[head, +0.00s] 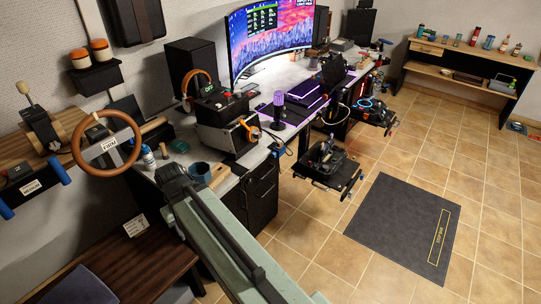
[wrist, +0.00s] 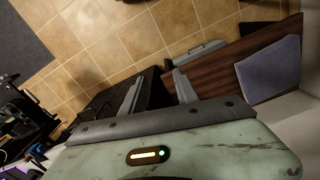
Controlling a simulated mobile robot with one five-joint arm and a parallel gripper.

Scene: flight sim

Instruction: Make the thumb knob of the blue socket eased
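My gripper (wrist: 158,80) shows in the wrist view with its two grey fingers spread apart and nothing between them. It is over the floor beside the dark cabinet and the wooden bench. In the head view my arm reaches from the bottom edge toward the left part of the desk; its fingers cannot be made out there. A small blue ring (head: 365,103) shows on a mount at the desk's right part, well away from my arm. I cannot tell whether it is the blue socket. No thumb knob can be made out in either view.
A blue-grey mug (head: 200,171) stands on the desk near my arm. A brown steering wheel (head: 105,145) is at the left. A wooden bench (head: 135,262) stands below it. A joystick stand (head: 325,165) juts from the desk. The tiled floor around the dark mat (head: 400,225) is clear.

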